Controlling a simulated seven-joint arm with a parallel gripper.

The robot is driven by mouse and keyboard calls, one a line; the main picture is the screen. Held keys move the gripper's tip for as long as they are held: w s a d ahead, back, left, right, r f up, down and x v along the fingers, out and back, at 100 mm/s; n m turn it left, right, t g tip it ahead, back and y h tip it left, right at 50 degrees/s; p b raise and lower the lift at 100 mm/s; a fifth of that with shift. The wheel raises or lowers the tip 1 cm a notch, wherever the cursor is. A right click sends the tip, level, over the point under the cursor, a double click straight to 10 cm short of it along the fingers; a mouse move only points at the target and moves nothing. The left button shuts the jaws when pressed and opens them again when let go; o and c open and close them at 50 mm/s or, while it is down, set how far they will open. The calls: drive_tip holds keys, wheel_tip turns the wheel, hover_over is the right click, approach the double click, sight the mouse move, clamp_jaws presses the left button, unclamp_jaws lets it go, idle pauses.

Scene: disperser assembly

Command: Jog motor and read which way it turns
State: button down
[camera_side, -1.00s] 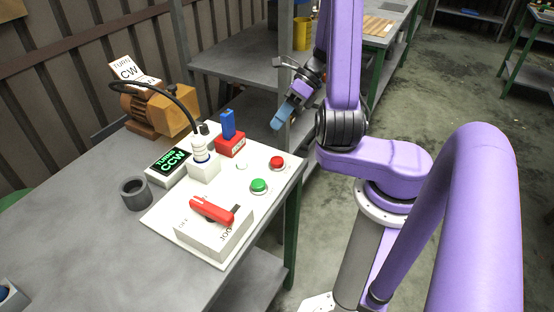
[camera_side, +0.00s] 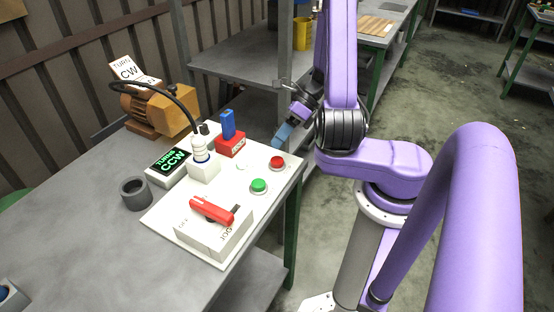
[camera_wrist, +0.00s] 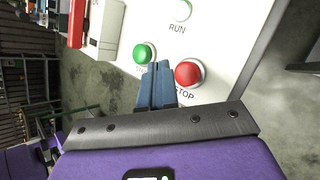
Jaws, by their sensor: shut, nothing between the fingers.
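The orange motor (camera_side: 158,108) stands at the back of the bench with a white "TURN CW" card on it. The display (camera_side: 171,166) reads "TURNS CCW" in green. The white control panel has a green button (camera_side: 259,186) and a red button (camera_side: 277,162); the wrist view also shows the green button (camera_wrist: 144,53) and the red button (camera_wrist: 188,73), with "STOP" lettered by the red one. My gripper (camera_side: 277,143) is shut and empty, its blue fingertips above the panel's edge near the red button. In the wrist view the fingertips (camera_wrist: 157,68) appear between the two buttons.
A red lever (camera_side: 212,210) sits on a white box at the panel's front. A white plug with a black cable (camera_side: 200,150) and a red block with a blue upright (camera_side: 229,140) stand behind. A grey cup (camera_side: 135,194) is at left. The bench's front left is mostly clear.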

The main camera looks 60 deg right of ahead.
sight(273, 161)
drive_tip(key=shift+f, duration=1.3)
drive_tip(key=shift+f, duration=0.15)
idle(1.1)
drive_tip(key=shift+f, duration=0.25)
drive_tip(key=shift+f, duration=0.85)
idle(1.2)
drive_tip(key=shift+r, duration=1.3)
drive_tip(key=shift+r, duration=2.45)
